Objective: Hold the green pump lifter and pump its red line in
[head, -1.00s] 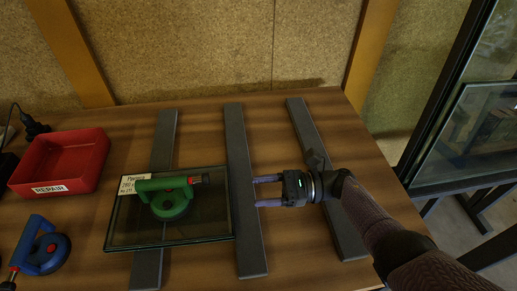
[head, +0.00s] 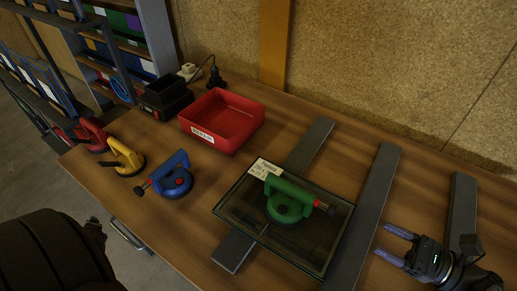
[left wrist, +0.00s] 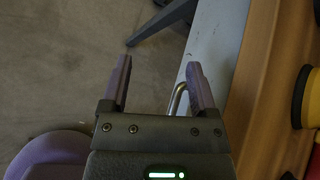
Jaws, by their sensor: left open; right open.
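The green pump lifter (head: 288,200) stands on a dark glass pane (head: 318,245) on the table. Its handle runs toward the right and ends in a pump plunger (head: 325,208) with a red band. My right gripper (head: 393,243) is open and empty to the right of the pane, its fingers pointing left toward it. My left gripper (left wrist: 160,85) is open and empty in the left wrist view, over the floor beside the table's edge. In the head view my left arm is at the lower left, and its fingers are hard to make out.
A blue lifter (head: 175,178), a yellow lifter (head: 125,158) and a red lifter (head: 90,135) stand along the table's left side. A red bin (head: 222,120) and a black box (head: 165,97) are behind them. Grey bars (head: 368,215) lie on the table, some under the pane.

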